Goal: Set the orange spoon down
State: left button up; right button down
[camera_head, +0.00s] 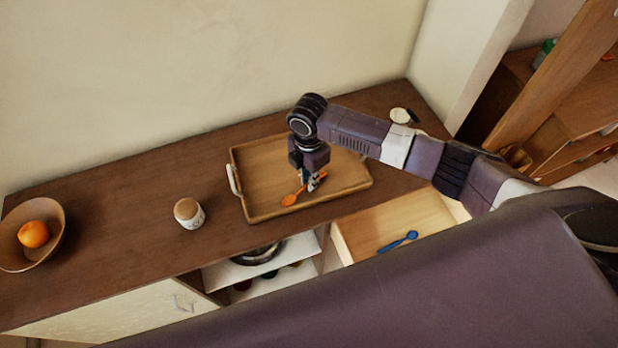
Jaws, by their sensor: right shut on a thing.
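The orange spoon (290,200) is at the wooden tray (264,214), over its floor near the front edge. My right gripper (313,185) points down over the tray and is shut on the spoon's handle end. The spoon's bowl end points left and towards the front. I cannot tell whether the spoon touches the tray floor. The gripper hides part of the handle. My left gripper is not in view.
A lidded jar (189,214) stands left of the tray, and a bowl (14,262) holding an orange (33,234) is at the far left. An open drawer (372,222) below the tray holds a blue spoon (398,242). A white-topped jar (401,115) stands behind my right arm.

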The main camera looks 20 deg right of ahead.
jog(key=shift+f, duration=0.15)
jog(key=c, duration=2)
grip_release()
jog(key=shift+r, duration=0.55)
notch_tip(320, 180, up, 11)
jog(key=b, duration=0.2)
jog(key=shift+r+b, duration=0.15)
jog(key=shift+b, duration=0.15)
